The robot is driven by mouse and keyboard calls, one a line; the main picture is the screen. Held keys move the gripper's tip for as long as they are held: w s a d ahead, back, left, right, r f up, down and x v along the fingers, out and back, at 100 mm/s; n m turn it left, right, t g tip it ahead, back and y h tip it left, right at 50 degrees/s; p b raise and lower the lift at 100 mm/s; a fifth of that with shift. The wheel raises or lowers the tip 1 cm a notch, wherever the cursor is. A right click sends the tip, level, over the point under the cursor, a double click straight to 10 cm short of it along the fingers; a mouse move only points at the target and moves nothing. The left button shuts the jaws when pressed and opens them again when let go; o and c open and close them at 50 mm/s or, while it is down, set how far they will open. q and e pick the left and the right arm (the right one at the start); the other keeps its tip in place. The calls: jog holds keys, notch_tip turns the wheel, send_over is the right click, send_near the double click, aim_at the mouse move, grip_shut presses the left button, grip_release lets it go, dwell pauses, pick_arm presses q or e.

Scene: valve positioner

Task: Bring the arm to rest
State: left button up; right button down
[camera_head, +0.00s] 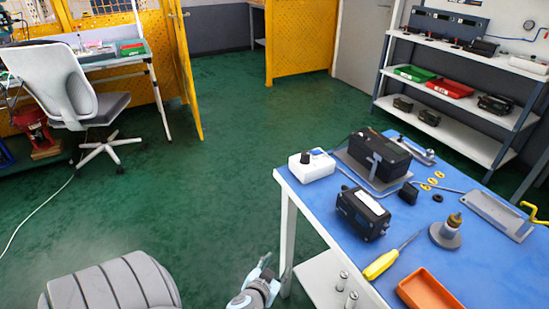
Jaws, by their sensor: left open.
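My left gripper (264,271) shows at the bottom edge, left of the workbench (400,165) and apart from it. It is open, with nothing seen between its fingers. Only a short part of my left arm shows. My right gripper is out of view. On the blue bench top stand a black positioner box (362,213) and another black box (378,155) on a grey plate. A white device with a black knob (311,166) sits at the bench's left corner.
A yellow screwdriver (382,264), an orange tray (430,292) and a brass-topped fitting (446,232) lie toward the bench front. A grey ribbed padded shape (110,284) fills the bottom left. A shelf (455,105) and an office chair (62,90) stand farther back. Green floor between is clear.

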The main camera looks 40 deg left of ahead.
pick_arm(q)
jog(key=shift+s+f, duration=0.1)
jog(key=shift+f, duration=0.15)
dwell(0.4)
jog(key=s+d+f+m+g+h+p, duration=0.35)
jog(key=s+f+g+p, duration=0.25)
jog(key=s+f, duration=0.95)
jog(key=s+d+r+g+p, duration=0.1)
jog(key=s+d+p, duration=0.1)
jog(key=s, duration=0.6)
jog(key=s+d+r+g+p, duration=0.1)
jog(key=s+d+g+p, duration=0.1)
jog(key=s+p, duration=0.2)
jog(key=s+n, duration=0.1)
jog(key=s, duration=0.2)
jog(key=shift+s+d+r+g, duration=0.2)
jog(key=shift+s+d+g, duration=0.1)
jog(key=shift+s, duration=0.1)
jog(key=shift+h, duration=0.25)
